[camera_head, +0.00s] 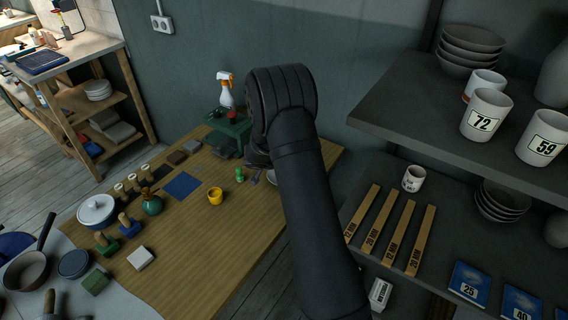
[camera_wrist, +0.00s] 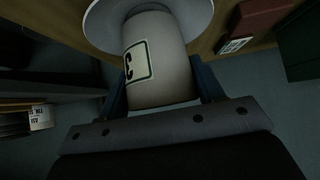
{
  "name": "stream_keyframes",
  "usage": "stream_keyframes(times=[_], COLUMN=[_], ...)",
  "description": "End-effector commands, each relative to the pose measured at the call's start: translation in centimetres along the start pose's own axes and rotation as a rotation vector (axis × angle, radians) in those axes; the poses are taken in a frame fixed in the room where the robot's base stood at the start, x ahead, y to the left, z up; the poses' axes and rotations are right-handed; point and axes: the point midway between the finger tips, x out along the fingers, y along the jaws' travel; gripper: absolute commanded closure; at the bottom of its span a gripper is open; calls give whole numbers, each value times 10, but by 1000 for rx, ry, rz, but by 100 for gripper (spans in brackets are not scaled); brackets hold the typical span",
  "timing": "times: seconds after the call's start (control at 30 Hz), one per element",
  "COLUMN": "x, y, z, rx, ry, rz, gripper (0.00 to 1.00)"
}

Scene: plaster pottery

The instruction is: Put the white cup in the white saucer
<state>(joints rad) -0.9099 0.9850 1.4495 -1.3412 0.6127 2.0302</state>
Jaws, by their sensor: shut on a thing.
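The white cup (camera_wrist: 160,60), with a dark-framed label on its side, is between the two blue fingers of my gripper (camera_wrist: 162,82) in the wrist view. My gripper is shut on it. The white saucer (camera_wrist: 98,22) shows at the top of the wrist view, at the far end of the cup. I cannot tell whether the cup touches it. In the head view, a pale edge, likely of the saucer (camera_head: 271,178), shows beside my arm. My arm hides the cup and the fingers there.
Shelves (camera_head: 400,110) with cups and bowls are at the right.

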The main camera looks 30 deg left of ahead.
Motion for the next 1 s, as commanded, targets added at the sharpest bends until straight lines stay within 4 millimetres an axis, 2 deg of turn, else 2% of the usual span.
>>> stream_keyframes(times=[0.2,0.23,0.33,0.63,0.77,1.0], x=[5,5,5,4,-3,-49], y=[0,0,0,0,0,-1], z=[5,6,5,4,-2,-1], rx=[0,0,0,0,1,0], ry=[0,-1,0,0,1,1], rz=[0,0,0,0,-1,-4], gripper=[66,37,17,17,17,17])
